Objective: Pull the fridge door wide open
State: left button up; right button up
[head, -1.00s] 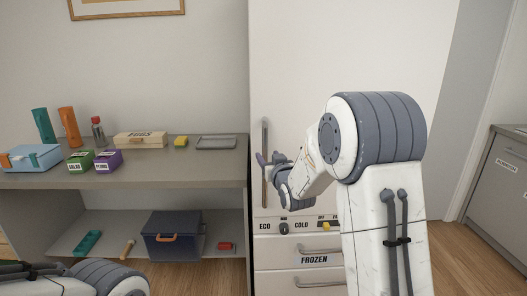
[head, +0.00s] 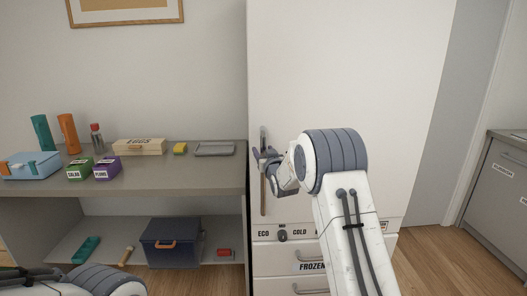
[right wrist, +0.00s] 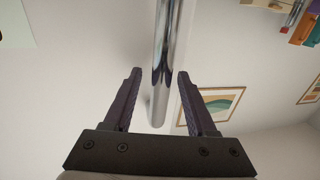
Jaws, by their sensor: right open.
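The white fridge door (head: 350,75) is shut, its face flat above the drawers. Its long vertical handle (head: 263,190) runs near the door's left edge. My right gripper (head: 262,156) is at the handle's upper half. In the right wrist view the shiny handle bar (right wrist: 161,70) lies between the two dark fingers of my right gripper (right wrist: 155,85), with space on both sides. The right gripper is open. Only links of my left arm show at the lower left; the left gripper is out of the picture.
A grey shelf counter (head: 215,180) stands left of the fridge, with an eggs box (head: 139,147), a tray (head: 214,149) and small boxes on it. Below the door are a dial (head: 282,235) and drawers (head: 285,262). Open floor lies to the right.

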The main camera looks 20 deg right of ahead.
grip_shut()
dwell(1.4)
